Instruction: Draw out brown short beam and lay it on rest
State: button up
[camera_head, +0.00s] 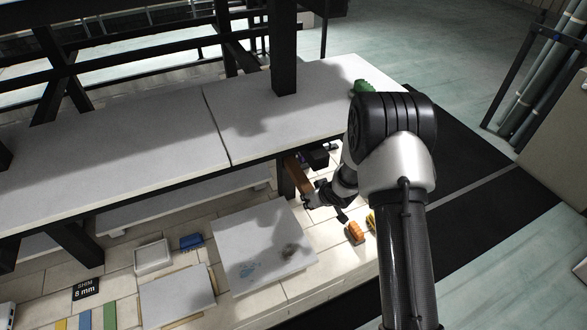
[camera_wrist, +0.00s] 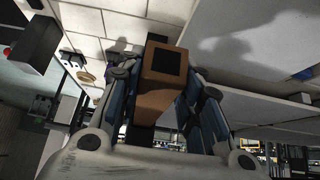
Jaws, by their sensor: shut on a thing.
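The brown short beam (camera_head: 296,172) lies under the upper white shelf, beside a black post, in the head view. My gripper (camera_head: 309,199) is at its near end. In the wrist view the beam (camera_wrist: 154,102) stands between my gripper's fingers (camera_wrist: 165,92), with a dark square on its end face. The gripper is shut on it. The beam's far end is hidden in the head view by the shelf and post. I cannot tell which thing is the rest.
Upper white slabs (camera_head: 140,125) form a shelf above the beam. A black block (camera_head: 317,158) sits close right of it. Below lie a pale slab (camera_head: 250,240), a white tray (camera_head: 153,257), a blue block (camera_head: 190,241) and an orange piece (camera_head: 354,232). A green object (camera_head: 363,87) lies on the shelf.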

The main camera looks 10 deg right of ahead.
grip_shut()
jog(key=shift+w+r, duration=0.1)
jog(key=shift+r, duration=0.05)
jog(key=shift+s+d+b, duration=0.2)
jog(key=shift+s+b, duration=0.15)
jog(key=shift+s, duration=0.3)
jog(key=o, duration=1.2)
grip_release()
jog(key=shift+s, duration=0.1)
